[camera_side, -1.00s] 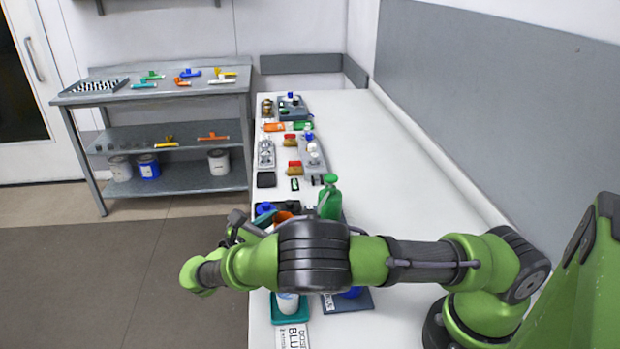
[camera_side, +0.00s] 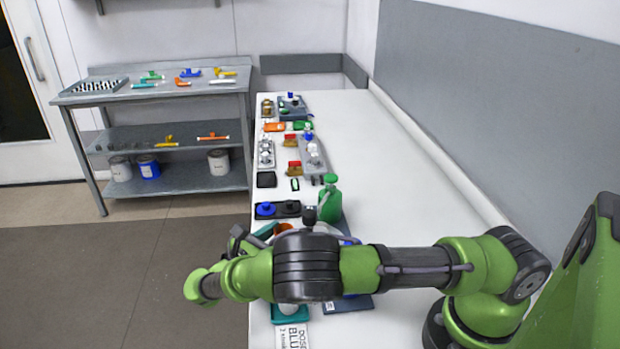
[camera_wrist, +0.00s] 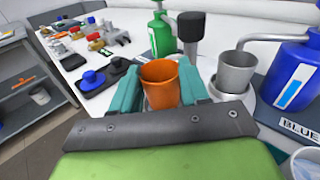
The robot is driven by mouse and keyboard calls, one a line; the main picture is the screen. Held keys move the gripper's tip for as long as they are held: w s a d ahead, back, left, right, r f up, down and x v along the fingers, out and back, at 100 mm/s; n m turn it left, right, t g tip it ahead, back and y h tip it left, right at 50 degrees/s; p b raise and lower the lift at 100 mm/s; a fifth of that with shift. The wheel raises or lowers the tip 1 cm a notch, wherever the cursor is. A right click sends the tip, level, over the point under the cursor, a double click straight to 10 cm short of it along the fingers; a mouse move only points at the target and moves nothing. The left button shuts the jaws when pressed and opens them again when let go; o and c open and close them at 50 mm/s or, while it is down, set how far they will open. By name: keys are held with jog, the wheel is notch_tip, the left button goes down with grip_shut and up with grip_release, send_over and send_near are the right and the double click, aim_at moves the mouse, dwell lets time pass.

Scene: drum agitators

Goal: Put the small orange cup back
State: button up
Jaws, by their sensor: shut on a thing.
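The small orange cup (camera_wrist: 160,84) is upright between the two teal fingers of my gripper (camera_wrist: 162,92) in the wrist view. The fingers are shut on its sides. In the side view only a bit of the orange cup (camera_side: 284,229) shows above my arm, with a teal finger (camera_side: 265,231) beside it. My arm hides most of the gripper there. What is under the cup is hidden, so I cannot tell whether it touches anything. A grey metal cup (camera_wrist: 236,71) stands to its right on a pale round base.
A green bottle (camera_wrist: 161,36) and a black-topped post (camera_wrist: 190,32) stand just behind the cup. A blue bottle (camera_wrist: 296,75) is to the right. A black tray (camera_side: 291,211) with a blue knob lies to the left. The bench's right side is clear.

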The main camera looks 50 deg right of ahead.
jog(key=shift+f, duration=0.45)
jog(key=o, duration=1.2)
jog(key=a, duration=1.7)
jog(key=s+d+r+m+g+y, duration=0.1)
jog(key=d+r+m+g+y, duration=0.1)
jog(key=d+r+m+y, duration=0.6)
jog(key=s+d+r+m+g+y, duration=0.1)
jog(key=d+r+g+y, duration=0.15)
jog(key=d+r, duration=0.65)
jog(key=s+r+m+t+y, duration=0.1)
jog(key=s+m+t+y, duration=0.2)
jog(key=s+m+t, duration=0.1)
jog(key=s+r+m+t+y, duration=0.1)
jog(key=s+m+t+y, duration=0.2)
jog(key=s+m, duration=0.2)
jog(key=s+d+r+m+t+y, duration=0.1)
jog(key=s+r+m+t+y, duration=0.1)
jog(key=s, duration=0.5)
jog(key=shift+s+m+t+y, duration=0.2)
jog(key=shift+m+t+y, duration=0.05)
jog(key=shift+m+t, duration=0.45)
jog(key=shift+s+m+t+y, duration=0.15)
jog(key=shift+m+t+y, duration=0.05)
jog(key=shift+m+t, duration=0.5)
